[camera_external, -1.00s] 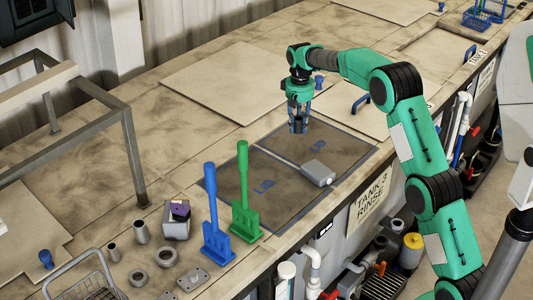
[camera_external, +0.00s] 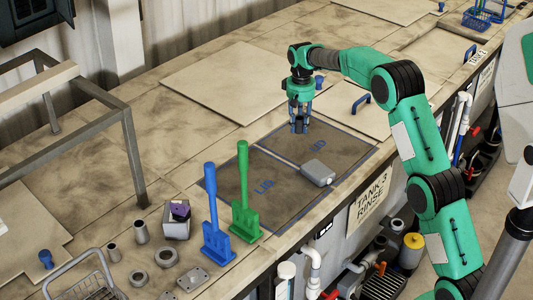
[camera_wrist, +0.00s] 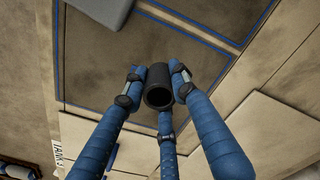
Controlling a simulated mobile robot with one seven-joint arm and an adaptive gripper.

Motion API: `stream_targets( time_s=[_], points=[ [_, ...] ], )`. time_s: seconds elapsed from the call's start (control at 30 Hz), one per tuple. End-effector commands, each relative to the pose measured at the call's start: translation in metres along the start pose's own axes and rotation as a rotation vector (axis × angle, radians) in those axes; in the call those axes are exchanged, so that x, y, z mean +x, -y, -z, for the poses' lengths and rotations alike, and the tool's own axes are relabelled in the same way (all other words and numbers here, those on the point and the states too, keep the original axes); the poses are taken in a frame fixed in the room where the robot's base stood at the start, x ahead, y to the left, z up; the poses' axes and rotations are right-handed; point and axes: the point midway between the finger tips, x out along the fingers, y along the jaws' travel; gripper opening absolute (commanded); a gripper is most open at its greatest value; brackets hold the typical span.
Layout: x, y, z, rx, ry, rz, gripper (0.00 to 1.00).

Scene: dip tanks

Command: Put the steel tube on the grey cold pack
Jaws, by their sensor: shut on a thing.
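My gripper (camera_external: 300,127) hangs over the far lid panel of the tank, with its fingers pointing down. In the wrist view its three blue fingers (camera_wrist: 158,82) are shut around the dark grey hollow steel tube (camera_wrist: 158,76), whose open end faces the camera. The tube is hard to make out between the fingers in the external view. The grey cold pack (camera_external: 317,171) lies flat on the lid, just right of and nearer the camera than my gripper. Its edge also shows at the top left of the wrist view (camera_wrist: 98,12). The tube is apart from the pack.
A blue paddle (camera_external: 213,210) and a green paddle (camera_external: 243,190) stand upright at the near left. Small metal parts, a box (camera_external: 178,221) and a wire basket (camera_external: 85,285) lie farther left. A metal frame (camera_external: 130,150) stands behind. The lid around the pack is mostly clear.

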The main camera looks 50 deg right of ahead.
Motion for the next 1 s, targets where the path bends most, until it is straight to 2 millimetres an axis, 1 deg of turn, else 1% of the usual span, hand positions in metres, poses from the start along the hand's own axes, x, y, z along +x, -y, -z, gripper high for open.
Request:
stream_targets(
  time_s=[0.17, 0.37, 0.77, 1.0],
  points=[
    [-0.006, -0.001, -0.015, 0.015, -0.001, 0.0, 0.0],
    [-0.009, -0.002, -0.041, 0.038, 0.0, 0.001, 0.0],
    [-0.011, -0.004, -0.104, 0.09, 0.002, 0.002, 0.0],
    [-0.009, -0.005, -0.145, 0.121, 0.004, 0.002, 0.0]
  ],
)
